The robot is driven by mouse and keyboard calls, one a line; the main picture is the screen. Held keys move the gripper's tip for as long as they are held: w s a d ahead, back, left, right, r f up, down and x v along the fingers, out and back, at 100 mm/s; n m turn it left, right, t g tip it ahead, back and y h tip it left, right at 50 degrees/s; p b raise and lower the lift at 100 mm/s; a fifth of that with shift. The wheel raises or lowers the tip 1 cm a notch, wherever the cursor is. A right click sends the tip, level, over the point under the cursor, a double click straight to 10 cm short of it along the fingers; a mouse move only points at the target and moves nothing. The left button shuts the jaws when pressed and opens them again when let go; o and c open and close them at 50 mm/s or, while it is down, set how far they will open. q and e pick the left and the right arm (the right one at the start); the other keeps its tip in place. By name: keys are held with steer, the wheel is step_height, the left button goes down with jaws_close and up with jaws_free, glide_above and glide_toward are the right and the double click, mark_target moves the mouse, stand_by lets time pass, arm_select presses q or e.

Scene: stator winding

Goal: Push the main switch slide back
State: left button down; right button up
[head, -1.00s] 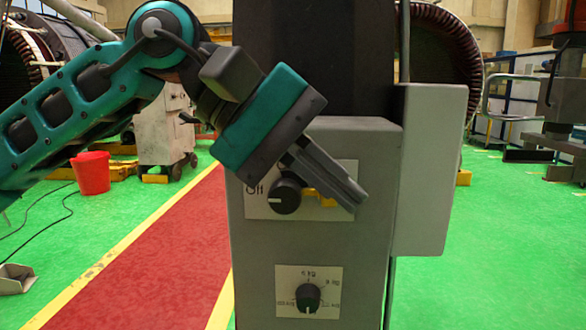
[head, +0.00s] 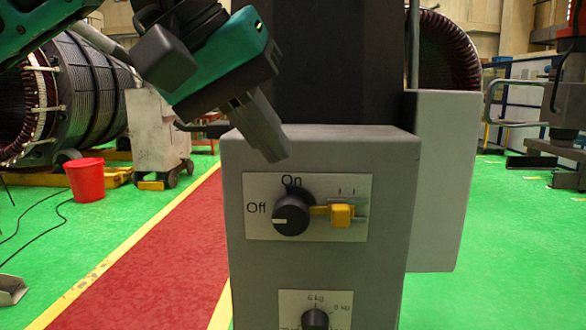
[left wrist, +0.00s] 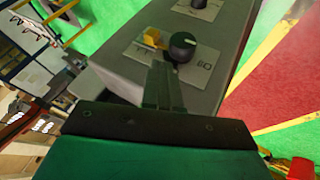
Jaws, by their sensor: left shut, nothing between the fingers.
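The main switch panel is a white plate (head: 262,228) on the front of a grey box (head: 390,200). It carries a black round knob (head: 291,216) with Off and On labels, its white mark toward Off. A yellow slide (head: 341,215) sits right of the knob, at the end of a yellow bar. My left gripper (head: 276,150) is shut and empty, above the panel near the box's top front edge, apart from the slide. In the left wrist view the shut fingers (left wrist: 164,72) point toward the knob (left wrist: 182,46) and the yellow slide (left wrist: 151,38). My right gripper is not in view.
A lower dial (head: 315,320) marked in kg sits below on the same box. A dark column (head: 340,60) rises behind the box. A red bucket (head: 88,180) and a large stator (head: 75,90) stand at the left. Green floor is open at the right.

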mark_target(339, 209)
arm_select(q)
steer(key=x, duration=0.9)
steer(key=shift+d+f, duration=0.1)
steer(key=shift+f, duration=0.05)
steer(key=shift+d, duration=1.1)
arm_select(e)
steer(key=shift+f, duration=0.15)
